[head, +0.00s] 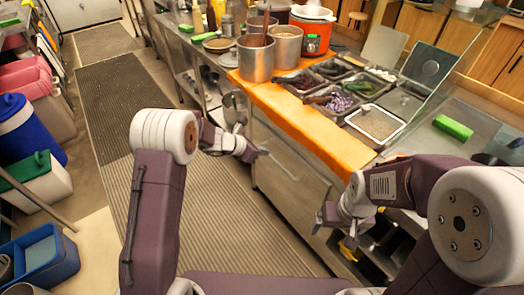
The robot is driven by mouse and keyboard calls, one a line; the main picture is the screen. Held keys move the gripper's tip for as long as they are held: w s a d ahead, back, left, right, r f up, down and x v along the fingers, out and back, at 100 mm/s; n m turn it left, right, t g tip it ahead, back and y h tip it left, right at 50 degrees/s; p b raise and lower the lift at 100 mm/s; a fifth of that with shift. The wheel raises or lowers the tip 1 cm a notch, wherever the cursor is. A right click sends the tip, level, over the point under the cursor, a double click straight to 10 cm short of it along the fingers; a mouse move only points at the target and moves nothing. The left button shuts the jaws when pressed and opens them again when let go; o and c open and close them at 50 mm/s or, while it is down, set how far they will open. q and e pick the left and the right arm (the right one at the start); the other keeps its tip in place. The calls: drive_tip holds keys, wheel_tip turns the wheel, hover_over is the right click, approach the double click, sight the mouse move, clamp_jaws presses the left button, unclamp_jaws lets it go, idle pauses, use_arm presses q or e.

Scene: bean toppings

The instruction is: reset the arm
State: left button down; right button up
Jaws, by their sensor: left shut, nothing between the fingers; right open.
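My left gripper (256,154) is in the middle of the head view, over the floor mat and beside the steel counter front. It is shut and empty. My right gripper (328,221) is lower right, in front of the counter's drawers and below the counter's edge. It is open, with nothing seen between its fingers. Both grippers are apart from the things on the counter.
The counter's orange board (285,118) bears steel pots (256,62) at its left end. Behind it are topping trays (376,124) and a glass guard. A green block (453,127) lies at right. Bins, including a blue bin (40,258), line the left side. The ribbed mat (112,90) is clear.

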use_arm(q)
wheel_tip(320, 180, up, 9)
drive_tip(key=t+p, duration=0.1)
drive_tip(key=p, duration=0.3)
drive_tip(key=s+a+r+m+g+p, duration=0.1)
drive_tip(key=s+a+r+m+p, duration=0.1)
drive_tip(key=s+r+m+p, duration=0.45)
drive_tip(key=s+a+m+g+y, duration=0.1)
drive_tip(key=s+a+m+y, duration=0.1)
drive_tip(key=s+a+m, duration=0.2)
drive_tip(key=s+a+f+m+g+y+p, duration=0.1)
drive_tip(key=s+a+m, duration=0.3)
drive_tip(key=s+m, duration=0.5)
drive_tip(key=s+a+f+m+g+y, duration=0.1)
drive_tip(key=s+a+m+y, duration=0.3)
drive_tip(key=s, duration=0.5)
drive_tip(key=shift+s+a+f+m+g, duration=0.15)
drive_tip(key=shift+s+a+m+g, duration=0.05)
drive_tip(key=shift+m+g, duration=0.85)
